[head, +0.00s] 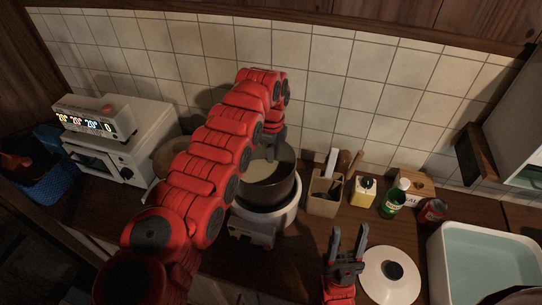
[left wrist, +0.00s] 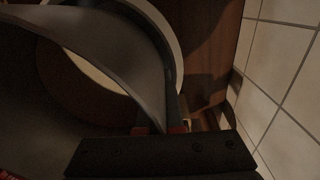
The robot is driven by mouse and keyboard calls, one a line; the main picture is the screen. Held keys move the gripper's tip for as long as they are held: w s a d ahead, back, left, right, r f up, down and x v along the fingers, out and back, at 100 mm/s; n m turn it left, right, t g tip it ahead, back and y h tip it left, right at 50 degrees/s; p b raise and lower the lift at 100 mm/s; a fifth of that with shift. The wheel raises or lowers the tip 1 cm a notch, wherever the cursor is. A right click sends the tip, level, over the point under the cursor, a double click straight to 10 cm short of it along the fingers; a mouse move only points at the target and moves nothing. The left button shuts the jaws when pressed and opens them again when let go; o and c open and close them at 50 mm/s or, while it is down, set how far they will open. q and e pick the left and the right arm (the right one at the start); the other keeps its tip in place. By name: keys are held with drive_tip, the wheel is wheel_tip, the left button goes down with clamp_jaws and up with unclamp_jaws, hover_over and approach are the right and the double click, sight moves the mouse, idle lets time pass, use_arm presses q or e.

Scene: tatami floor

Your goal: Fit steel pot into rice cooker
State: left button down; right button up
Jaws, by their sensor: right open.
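The grey steel pot (head: 281,190) stands upright at the white rice cooker (head: 268,220), its dark wall rising well above the cooker's rim. How deep it sits inside I cannot tell. My left gripper (head: 270,148) is at the pot's far rim. In the left wrist view, the left gripper's fingers (left wrist: 162,127) close on the rim of the pot (left wrist: 125,35); the fingertips are partly hidden.
A utensil holder (head: 324,196), a yellow container (head: 362,193), a green bottle (head: 394,201) and a red can (head: 432,212) stand right of the cooker. A water-filled sink (head: 490,262) is at the right.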

use_arm(q)
drive_tip(key=shift+s, duration=0.1)
drive_tip(key=c, duration=1.2)
unclamp_jaws()
drive_tip(key=shift+f, duration=0.1)
drive_tip(key=shift+o, duration=1)
drive_tip(key=shift+s, duration=0.15)
drive_tip(key=shift+w+r, duration=0.2)
drive_tip(key=shift+r, duration=0.3)
wheel_tip(320, 180, up, 5)
drive_tip(key=shift+w+d+r+p, duration=0.1)
drive_tip(key=shift+p, duration=0.5)
wheel_tip(320, 180, up, 12)
drive_tip(key=p, duration=1)
drive_tip(key=shift+f, duration=0.2)
